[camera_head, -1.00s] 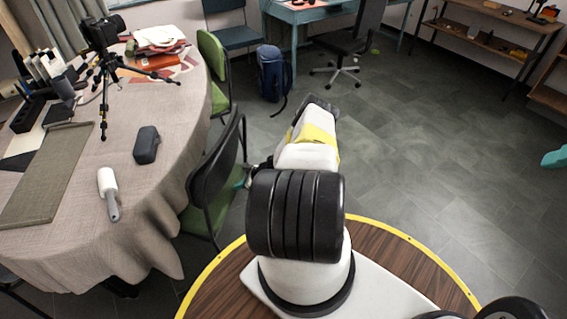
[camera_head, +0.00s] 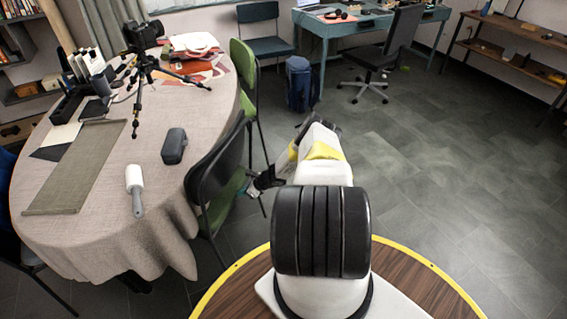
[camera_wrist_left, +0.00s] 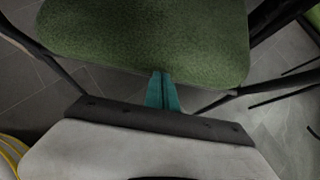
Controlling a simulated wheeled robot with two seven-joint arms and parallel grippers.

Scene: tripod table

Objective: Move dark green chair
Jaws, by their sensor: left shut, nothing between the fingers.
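The chair near the table has a black backrest (camera_head: 218,162) and a green seat (camera_head: 228,200). It stands on the floor, its backrest close to the right edge of the cloth-covered table (camera_head: 105,240). The left wrist view shows its dark green seat (camera_wrist_left: 145,40) right in front of my gripper. My left gripper (camera_head: 252,188) is low beside the seat, partly hidden behind my own arm in the head view. Its teal fingers (camera_wrist_left: 162,92) are shut and empty, pointing at the seat's edge; whether they touch it is unclear. My right gripper is not in view.
On the table are a camera tripod (camera_head: 142,72), a dark case (camera_head: 174,146) and a white roller (camera_head: 134,188). A brighter green chair (camera_head: 244,65), a dark blue-green chair (camera_head: 258,28) and a blue backpack (camera_head: 299,84) stand beyond. Grey floor on the right is clear.

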